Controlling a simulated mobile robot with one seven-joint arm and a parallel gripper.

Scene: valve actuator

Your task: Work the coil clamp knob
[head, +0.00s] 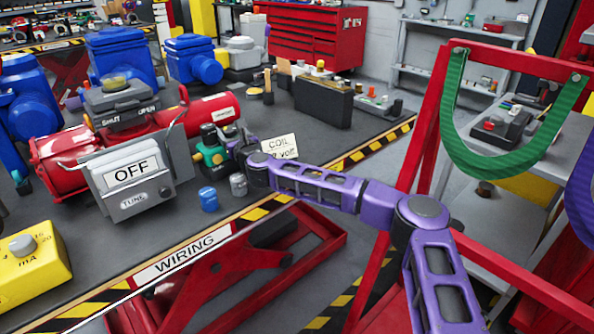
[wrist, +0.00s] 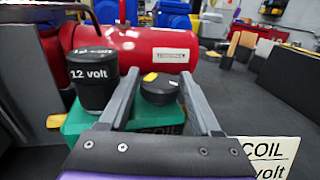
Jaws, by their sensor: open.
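The coil clamp knob (wrist: 160,92), black and round with a yellow mark on top, shows in the wrist view on a green block (wrist: 150,122). My gripper (wrist: 158,78) is open, with one grey finger on each side of the knob. I see no finger clearly touching it; the exact depth is hard to tell. A black "12 volt" coil (wrist: 95,85) stands just left of the left finger. In the head view the green block (head: 211,156) sits on the bench, with my gripper (head: 236,148) at its right, and the knob is not clearly seen.
A red cylinder (wrist: 135,45) lies behind the block. A "COIL" card (wrist: 270,155) is at the right. A grey "OFF" box (head: 132,176), a blue can (head: 208,199) and a grey can (head: 238,185) stand near the front edge. The bench to the right is mostly clear.

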